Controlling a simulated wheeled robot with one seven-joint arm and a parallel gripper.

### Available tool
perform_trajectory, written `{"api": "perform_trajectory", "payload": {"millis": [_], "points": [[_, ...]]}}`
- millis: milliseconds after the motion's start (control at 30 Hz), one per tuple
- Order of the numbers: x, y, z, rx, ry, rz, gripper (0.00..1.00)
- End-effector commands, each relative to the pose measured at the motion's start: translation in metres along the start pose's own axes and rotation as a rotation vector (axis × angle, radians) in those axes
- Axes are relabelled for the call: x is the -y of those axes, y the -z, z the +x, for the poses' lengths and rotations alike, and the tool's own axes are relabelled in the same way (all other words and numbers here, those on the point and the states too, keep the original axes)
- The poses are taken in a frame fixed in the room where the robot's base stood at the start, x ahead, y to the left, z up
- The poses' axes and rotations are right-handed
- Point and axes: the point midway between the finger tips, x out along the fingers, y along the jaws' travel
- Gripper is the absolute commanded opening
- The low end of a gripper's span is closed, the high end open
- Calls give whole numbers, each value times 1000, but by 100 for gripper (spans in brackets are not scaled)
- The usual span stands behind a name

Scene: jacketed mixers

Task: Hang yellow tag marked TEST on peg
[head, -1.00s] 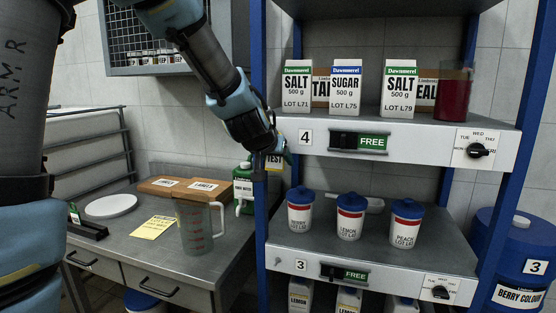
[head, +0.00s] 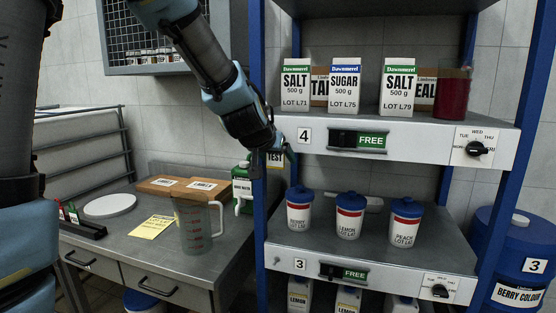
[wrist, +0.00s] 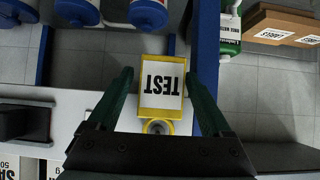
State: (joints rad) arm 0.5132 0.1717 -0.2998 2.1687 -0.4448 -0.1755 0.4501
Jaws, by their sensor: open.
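The yellow tag (wrist: 162,88) marked TEST shows upside down in the wrist view. Its ring end has a grey round peg end (wrist: 157,127) within it, so the ring looks to be around the peg. In the head view the tag (head: 274,159) hangs beside the blue shelf post, partly hidden by my arm and the post. My gripper (wrist: 160,76) is open, with one green finger on each side of the tag and gaps between. In the head view my gripper (head: 288,152) is small and partly hidden at the post.
The blue shelf post (head: 259,200) stands close to my gripper. The upper shelf (head: 400,140) holds cartons and a red beaker; the lower shelf (head: 370,245) holds lidded tubs. A steel bench (head: 120,245) at left carries a jug (head: 193,230), a yellow note and boards.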

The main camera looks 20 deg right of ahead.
Motion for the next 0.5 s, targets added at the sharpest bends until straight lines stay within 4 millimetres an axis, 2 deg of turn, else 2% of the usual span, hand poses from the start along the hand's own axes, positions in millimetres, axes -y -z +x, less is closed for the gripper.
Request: {"api": "perform_trajectory", "payload": {"millis": [300, 500], "points": [[2, 2, -58, -7, 5, -1, 96], [0, 1, -85, -5, 2, -1, 96]]}}
